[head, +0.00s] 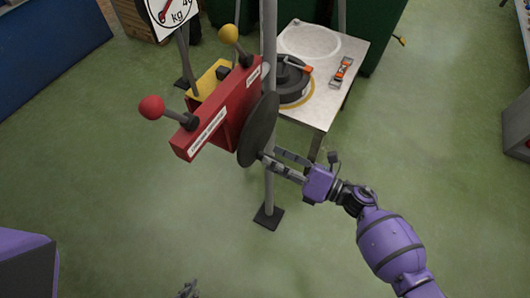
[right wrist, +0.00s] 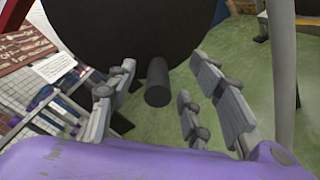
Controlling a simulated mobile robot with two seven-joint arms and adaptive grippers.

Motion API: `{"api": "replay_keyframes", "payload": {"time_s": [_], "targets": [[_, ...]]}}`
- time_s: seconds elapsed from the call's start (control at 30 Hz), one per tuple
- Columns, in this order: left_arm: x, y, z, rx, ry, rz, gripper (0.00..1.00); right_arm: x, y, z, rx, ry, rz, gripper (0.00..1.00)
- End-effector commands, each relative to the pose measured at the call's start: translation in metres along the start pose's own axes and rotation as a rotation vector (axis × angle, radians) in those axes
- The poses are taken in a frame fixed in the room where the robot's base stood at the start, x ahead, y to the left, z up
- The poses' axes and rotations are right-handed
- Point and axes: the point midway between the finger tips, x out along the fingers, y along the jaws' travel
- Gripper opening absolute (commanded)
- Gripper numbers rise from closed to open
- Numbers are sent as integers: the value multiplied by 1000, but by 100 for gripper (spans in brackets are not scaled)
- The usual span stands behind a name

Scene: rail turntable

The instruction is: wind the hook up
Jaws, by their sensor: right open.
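A red winch box (head: 215,110) with labels stands on a grey post in the head view. A dark round crank disc (head: 260,130) is on its right side. In the right wrist view the disc (right wrist: 130,25) fills the top, and a short dark cylindrical handle (right wrist: 157,82) sticks out from it. My right gripper (head: 272,157) is open at the disc's lower edge. In the right wrist view its fingers (right wrist: 160,68) are spread to either side of the handle, with gaps visible. Small grey parts at the bottom edge of the head view seem to be my left gripper (head: 188,289); its jaws are unclear. I see no hook.
A red-knobbed lever (head: 152,107) and a yellow-knobbed lever (head: 229,33) stick out of the box. A kg dial (head: 170,10) is above. A white table (head: 325,105) behind holds a dark round device (head: 290,80) and an orange-grey tool (head: 341,71). Green floor is clear around.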

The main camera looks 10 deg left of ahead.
Motion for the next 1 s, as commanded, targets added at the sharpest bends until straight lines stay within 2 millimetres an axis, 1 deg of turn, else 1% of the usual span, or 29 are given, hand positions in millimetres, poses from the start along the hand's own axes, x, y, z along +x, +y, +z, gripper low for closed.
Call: {"api": "replay_keyframes", "payload": {"time_s": [0.17, 1.0], "targets": [[0, 0, 0, 0, 0, 0, 0, -2, 0, -1, 1, 1, 1, 47], [4, 0, 4, 0, -4, 1, 0, -69, 0, -1, 1, 1, 3, 47]]}}
